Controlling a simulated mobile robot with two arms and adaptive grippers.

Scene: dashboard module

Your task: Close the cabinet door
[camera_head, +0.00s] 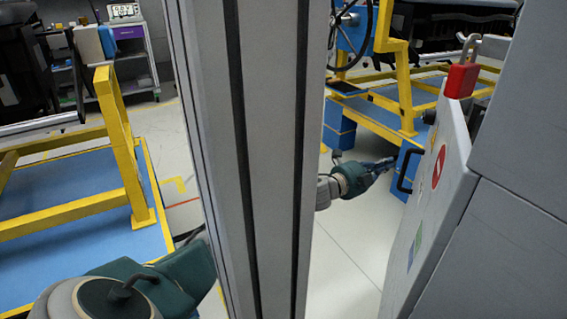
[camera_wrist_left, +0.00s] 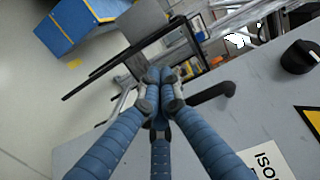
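The cabinet door (camera_head: 452,190) is a light grey panel at the right of the head view, standing at an angle from the grey cabinet (camera_head: 515,235). It has a black handle (camera_head: 404,170) and a red round sticker. My left gripper (camera_head: 391,162) is just left of the handle. In the left wrist view, its blue fingers (camera_wrist_left: 160,78) meet at the tips with nothing visible between them. The handle (camera_wrist_left: 214,95) lies right of the fingertips, seemingly apart from them, over the grey door face (camera_wrist_left: 240,115). My right gripper is not in view.
A yellow frame (camera_head: 400,70) and blue boxes (camera_head: 339,125) stand behind the gripper. Another yellow frame (camera_head: 122,150) is at the left. Pale floor (camera_head: 345,250) is clear left of the door. My column blocks the middle.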

